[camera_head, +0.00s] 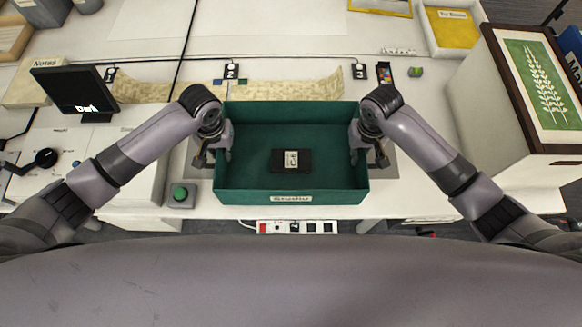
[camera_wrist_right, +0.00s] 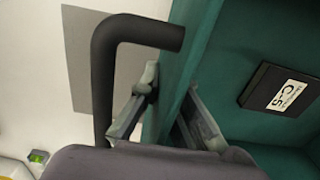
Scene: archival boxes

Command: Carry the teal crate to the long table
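The teal crate (camera_head: 340,192) sits level in the middle of the head view, with a label on its front wall. A dark box (camera_head: 275,160) with a white label lies inside; it also shows in the right wrist view (camera_wrist_right: 258,84). My left gripper (camera_head: 219,148) is at the crate's left wall, with its fingers astride it. My right gripper (camera_head: 361,146) is at the right wall. In the right wrist view its fingers (camera_wrist_right: 166,95) close on the wall from both sides. Whether the crate's base touches the table is hidden.
The crate is over the front edge of a white table (camera_head: 150,60), by a grey mat (camera_head: 402,166). A small monitor (camera_head: 75,92) and green button (camera_head: 180,192) stand left. A framed leaf picture (camera_head: 540,85) is right. A patterned strip (camera_head: 300,88) lies behind; a power strip (camera_head: 297,227) is below.

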